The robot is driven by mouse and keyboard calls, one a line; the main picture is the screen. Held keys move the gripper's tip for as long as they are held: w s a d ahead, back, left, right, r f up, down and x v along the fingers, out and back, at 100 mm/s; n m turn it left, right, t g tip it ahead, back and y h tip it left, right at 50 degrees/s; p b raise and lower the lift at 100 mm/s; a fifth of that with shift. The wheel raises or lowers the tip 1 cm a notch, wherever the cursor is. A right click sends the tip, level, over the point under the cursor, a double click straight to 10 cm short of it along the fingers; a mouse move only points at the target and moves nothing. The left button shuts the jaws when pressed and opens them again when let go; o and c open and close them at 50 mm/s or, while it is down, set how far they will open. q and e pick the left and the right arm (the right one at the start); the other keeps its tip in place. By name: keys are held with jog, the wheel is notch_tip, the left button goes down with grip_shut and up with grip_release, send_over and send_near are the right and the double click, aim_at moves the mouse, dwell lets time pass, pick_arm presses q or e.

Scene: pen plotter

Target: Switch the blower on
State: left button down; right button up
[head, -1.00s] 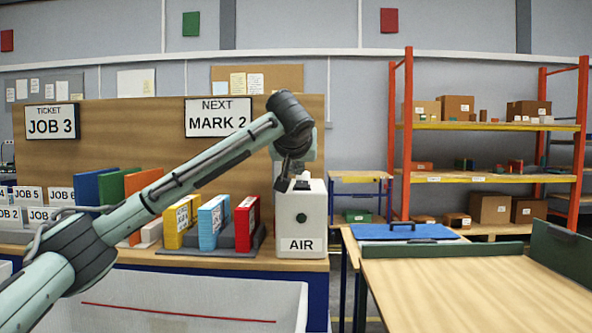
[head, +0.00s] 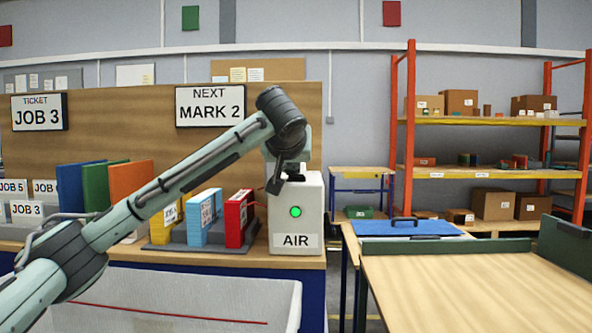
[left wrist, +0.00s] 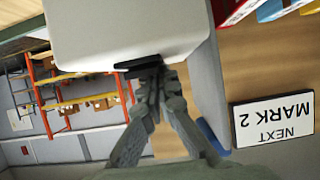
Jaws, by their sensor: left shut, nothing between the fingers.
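The blower is a white box marked AIR (head: 310,208) on the bench, and its round front lamp (head: 295,211) glows bright green. It fills the top of the left wrist view as a pale block (left wrist: 120,25). A black switch piece (left wrist: 138,62) sits at its edge there, right at my fingertips. My left gripper (head: 274,187) is at the box's top left edge, with fingers pointing down. In the left wrist view its fingers (left wrist: 150,75) are together and hold nothing. Whether they touch the switch I cannot tell. My right gripper is out of view.
Red, blue and yellow binders (head: 207,218) stand close left of the blower. A white bin (head: 200,287) is in front of the bench. A NEXT MARK 2 sign (head: 210,106) hangs behind.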

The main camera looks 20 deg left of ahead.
pick_arm(q)
jog(key=shift+d, duration=0.15)
jog(key=shift+s+r, duration=0.3)
jog(key=shift+s, duration=0.3)
jog(key=shift+s+f, duration=0.1)
jog(key=shift+f, duration=0.15)
jog(key=shift+s+d+b, duration=0.15)
jog(key=shift+s+b, duration=0.25)
jog(key=shift+s, duration=0.05)
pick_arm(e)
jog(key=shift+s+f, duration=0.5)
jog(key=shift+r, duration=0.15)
